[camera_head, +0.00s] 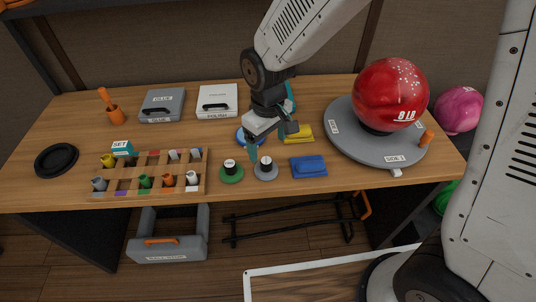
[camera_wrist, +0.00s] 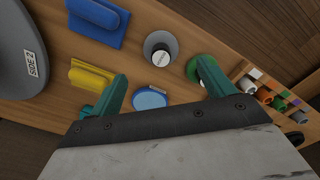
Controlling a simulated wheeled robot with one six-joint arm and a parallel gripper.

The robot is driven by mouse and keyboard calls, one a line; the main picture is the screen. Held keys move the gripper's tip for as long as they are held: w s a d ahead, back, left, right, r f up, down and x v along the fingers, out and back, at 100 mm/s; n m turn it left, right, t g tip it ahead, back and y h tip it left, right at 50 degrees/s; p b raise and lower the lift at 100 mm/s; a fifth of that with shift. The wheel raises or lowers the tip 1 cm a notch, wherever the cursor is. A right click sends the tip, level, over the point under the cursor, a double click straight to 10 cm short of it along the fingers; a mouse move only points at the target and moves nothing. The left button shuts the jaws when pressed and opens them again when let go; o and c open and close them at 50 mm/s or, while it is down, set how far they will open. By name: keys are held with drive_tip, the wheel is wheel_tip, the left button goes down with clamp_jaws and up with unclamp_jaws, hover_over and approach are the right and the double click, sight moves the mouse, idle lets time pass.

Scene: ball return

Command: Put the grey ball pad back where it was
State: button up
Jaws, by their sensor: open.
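In the wrist view the grey pad (camera_wrist: 158,37) lies beyond my fingertips, touching neither. My gripper (camera_head: 270,142) is open and empty above the bench, behind the grey pad. It also shows in the wrist view (camera_wrist: 163,78), with a blue round pad (camera_wrist: 150,98) between its fingers. The label text is unreadable.
A red ball (camera_head: 390,92) sits on a large grey turntable (camera_head: 350,145) at right. A wooden compartment rack (camera_head: 155,172) holds several coloured pieces at left. A yellow block (camera_head: 299,134) lies close to my gripper. Two cases (camera_head: 163,105) (camera_head: 218,101) stand at the back.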

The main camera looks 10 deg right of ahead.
drive_tip(key=shift+r, duration=1.3)
drive_tip(key=s+d+r+m+t, duration=0.1)
drive_tip(key=s+d+r+m, duration=0.2)
drive_tip(key=s+d+r, duration=0.35)
drive_tip(key=s+d+r+m, duration=0.2)
drive_tip(key=s+d+r, duration=0.2)
drive_tip(key=d+r, duration=0.5)
drive_tip(key=s+d+m, duration=0.2)
drive_tip(key=s+d, duration=0.3)
drive_tip(key=s, duration=0.3)
drive_tip(key=shift+s+r+m, duration=0.3)
drive_tip(key=shift+s+r, duration=0.05)
drive_tip(key=shift+s, duration=0.05)
